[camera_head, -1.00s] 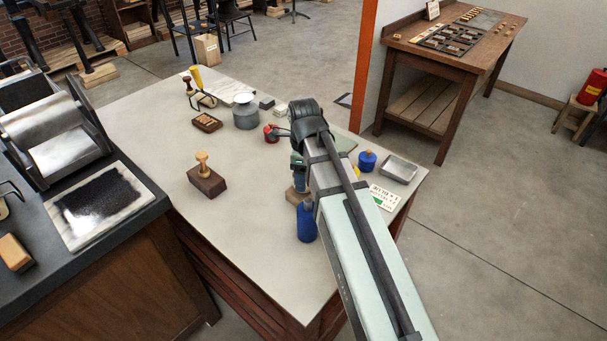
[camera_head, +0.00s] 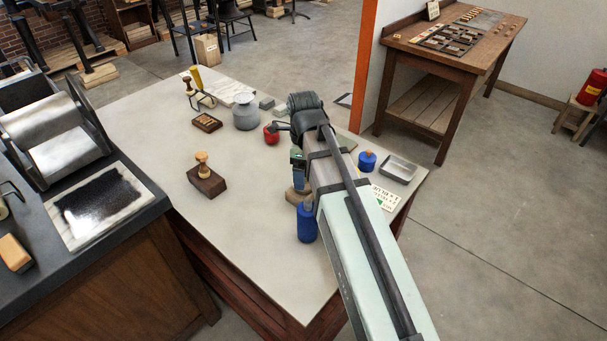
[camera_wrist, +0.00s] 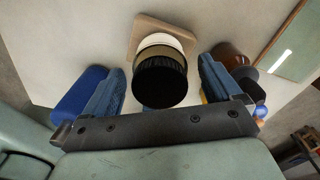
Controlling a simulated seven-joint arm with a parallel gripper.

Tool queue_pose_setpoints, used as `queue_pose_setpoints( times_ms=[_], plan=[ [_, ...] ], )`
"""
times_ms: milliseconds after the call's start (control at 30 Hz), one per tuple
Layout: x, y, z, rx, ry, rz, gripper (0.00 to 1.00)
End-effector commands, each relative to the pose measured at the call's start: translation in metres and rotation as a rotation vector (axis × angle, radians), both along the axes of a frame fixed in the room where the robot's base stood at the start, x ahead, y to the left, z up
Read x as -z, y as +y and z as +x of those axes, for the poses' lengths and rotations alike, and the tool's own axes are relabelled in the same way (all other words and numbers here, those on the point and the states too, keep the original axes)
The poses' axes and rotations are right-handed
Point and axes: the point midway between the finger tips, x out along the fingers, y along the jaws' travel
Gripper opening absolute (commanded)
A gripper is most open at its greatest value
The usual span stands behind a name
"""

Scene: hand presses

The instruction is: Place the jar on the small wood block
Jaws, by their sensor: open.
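The jar (camera_wrist: 160,80), with a black lid and a pale body, shows between my fingers in the wrist view. It appears upright on the small wood block (camera_wrist: 141,27), whose tan edges show around its base. My gripper (camera_wrist: 165,85) is open, with one blue finger on each side of the jar and a visible gap at both. Its body (camera_head: 298,160) hangs above the block in the head view.
A blue bottle (camera_head: 306,224) stands close to the block, left of my fingers in the wrist view. A brown round container (camera_wrist: 232,53) is near the right finger. A blue pot (camera_head: 367,161) and metal tray (camera_head: 398,168) stand right. The table's front middle is clear.

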Motion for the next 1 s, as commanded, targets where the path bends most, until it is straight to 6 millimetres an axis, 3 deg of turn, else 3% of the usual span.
queue_pose_setpoints(
  times_ms=[533,733,1000],
  plan=[
    [-0.08,0.0,0.001,0.0,-0.001,0.001,0.91],
    [-0.096,0.0,0.001,0.0,-0.001,0.0,0.91],
    [-0.1,0.0,0.0,0.0,0.0,0.0,0.91]
  ],
)
